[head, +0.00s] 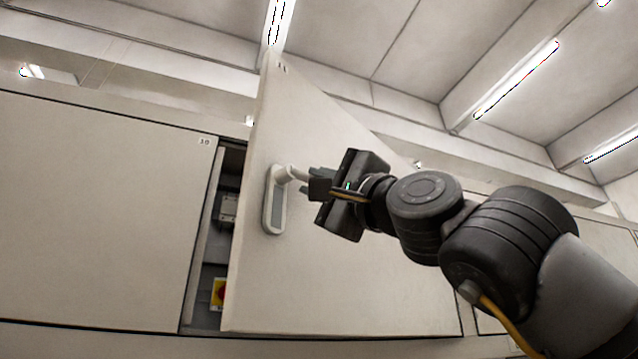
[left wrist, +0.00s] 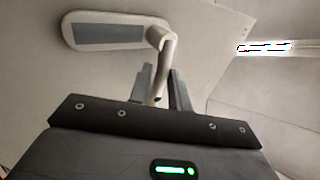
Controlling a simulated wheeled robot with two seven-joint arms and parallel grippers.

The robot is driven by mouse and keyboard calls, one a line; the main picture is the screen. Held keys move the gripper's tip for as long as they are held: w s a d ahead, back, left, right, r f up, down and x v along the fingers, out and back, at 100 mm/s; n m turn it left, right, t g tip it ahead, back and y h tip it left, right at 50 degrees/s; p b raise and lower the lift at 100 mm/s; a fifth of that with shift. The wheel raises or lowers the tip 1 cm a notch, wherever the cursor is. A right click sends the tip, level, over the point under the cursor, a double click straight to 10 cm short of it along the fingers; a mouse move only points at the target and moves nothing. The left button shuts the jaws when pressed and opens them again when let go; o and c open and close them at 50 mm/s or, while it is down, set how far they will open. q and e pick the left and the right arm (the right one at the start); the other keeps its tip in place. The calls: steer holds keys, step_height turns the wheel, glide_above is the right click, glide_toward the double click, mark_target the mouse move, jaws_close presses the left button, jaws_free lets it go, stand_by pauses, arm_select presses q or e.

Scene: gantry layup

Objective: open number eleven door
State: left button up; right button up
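The number eleven door (head: 340,260) is a pale panel marked 11 at its top corner. It stands ajar, its left edge swung out from the cabinet. Its handle (head: 276,200) has a grey inset plate and a lever turned out from the door. My left gripper (head: 316,184), whose arm shows from the lower right in the head view, is at this lever. In the left wrist view the handle plate (left wrist: 110,34) is at upper left, and the lever runs down between the two fingers (left wrist: 161,88), which sit close on either side. My right gripper is not in view.
The closed number 10 door (head: 100,200) is to the left. Through the dark gap between them show a grey box (head: 228,207) and a yellow plate with a red switch (head: 218,294). Lit ceiling lamps and beams are above.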

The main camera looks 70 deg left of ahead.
arm_select(q)
steer(key=o, duration=0.3)
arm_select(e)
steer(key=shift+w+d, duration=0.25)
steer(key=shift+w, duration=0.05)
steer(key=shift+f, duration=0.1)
